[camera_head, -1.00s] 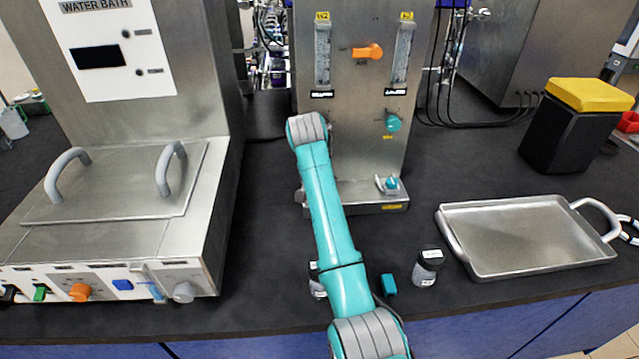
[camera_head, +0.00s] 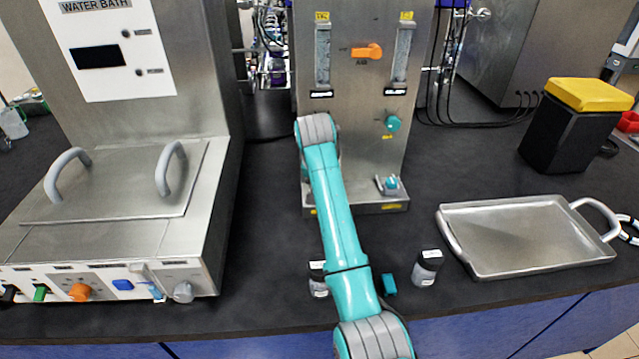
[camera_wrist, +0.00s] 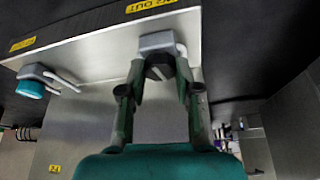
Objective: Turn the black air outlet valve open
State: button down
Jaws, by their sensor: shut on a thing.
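The black air outlet valve (camera_wrist: 158,66) sits on a grey fitting at the edge of the steel panel, near a yellow label (camera_wrist: 150,5) ending in "OUT", in the wrist view. My gripper (camera_wrist: 156,76) has one finger on each side of the black knob and is shut on it. In the head view my teal arm covers the lower left of the steel panel (camera_head: 352,100), so the black valve and my gripper are hidden there. The exact angle of the knob is hard to read.
A teal-knobbed valve (camera_head: 389,184) sits on the panel's base to the right and also shows in the wrist view (camera_wrist: 32,88). A water bath (camera_head: 110,215) stands left. Small bottles (camera_head: 426,267), a teal block (camera_head: 389,284) and a metal tray (camera_head: 525,235) lie in front and right.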

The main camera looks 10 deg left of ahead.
jog(key=n, duration=0.2)
jog(key=n+y, duration=0.1)
jog(key=n, duration=0.1)
jog(key=shift+w+d+g+y, duration=0.1)
jog(key=shift+d+g+y, duration=0.1)
jog(key=shift+g+y, duration=0.1)
jog(key=n+y, duration=0.1)
jog(key=n, duration=0.3)
jog(key=shift+d+g, duration=0.1)
jog(key=shift+g, duration=0.3)
jog(key=n, duration=0.2)
jog(key=n+g+y, duration=0.1)
jog(key=shift+w+d+n, duration=0.1)
jog(key=shift+w+n, duration=0.1)
jog(key=shift+n, duration=0.2)
jog(key=shift+w+n+g, duration=0.1)
jog(key=shift+n+g, duration=0.7)
jog(key=shift+n, duration=1.1)
jog(key=shift+n+y, duration=0.3)
jog(key=c, duration=0.8)
grip_release()
jog(key=v, duration=1.2)
